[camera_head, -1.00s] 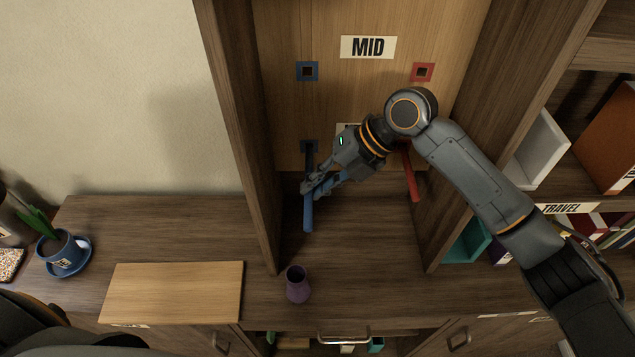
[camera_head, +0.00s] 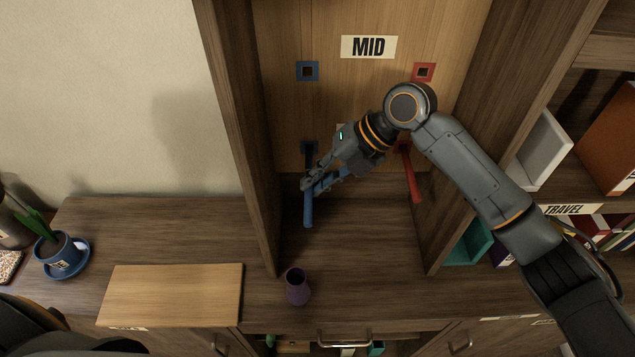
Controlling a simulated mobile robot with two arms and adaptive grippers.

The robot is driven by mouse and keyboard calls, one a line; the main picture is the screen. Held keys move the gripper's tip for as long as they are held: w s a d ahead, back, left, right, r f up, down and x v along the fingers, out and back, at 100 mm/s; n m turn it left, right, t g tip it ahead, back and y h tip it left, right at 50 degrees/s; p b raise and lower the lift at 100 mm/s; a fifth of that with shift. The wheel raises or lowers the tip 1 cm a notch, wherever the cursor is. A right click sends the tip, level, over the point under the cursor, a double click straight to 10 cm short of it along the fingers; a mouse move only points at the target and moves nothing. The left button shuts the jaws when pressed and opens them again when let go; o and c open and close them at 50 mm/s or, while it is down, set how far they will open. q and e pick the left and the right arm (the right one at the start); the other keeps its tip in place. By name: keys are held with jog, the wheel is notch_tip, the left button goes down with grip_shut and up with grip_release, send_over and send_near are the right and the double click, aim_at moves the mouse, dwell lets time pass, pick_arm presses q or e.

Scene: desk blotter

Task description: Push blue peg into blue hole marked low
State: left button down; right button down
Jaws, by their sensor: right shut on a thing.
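The blue peg (camera_head: 308,210) points out from the back panel, near the lower blue-framed hole (camera_head: 308,147). My right gripper (camera_head: 309,186) is shut on the blue peg, and its fingers cover the peg's middle. The peg's far end is at or close to the lower blue hole; how deep it sits I cannot tell. A label beside that hole is mostly hidden behind my right arm. My left gripper is not in view.
A red peg (camera_head: 411,178) sticks out at the right. Upper blue (camera_head: 307,80) and red (camera_head: 423,81) hole frames flank the MID label (camera_head: 368,47). A purple vase (camera_head: 297,288) stands in front. Wooden side walls bound the niche.

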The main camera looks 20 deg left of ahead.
jog(key=shift+w+a, duration=0.15)
jog(key=shift+w, duration=0.25)
jog(key=c, duration=1.3)
grip_release()
jog(key=shift+o, duration=0.2)
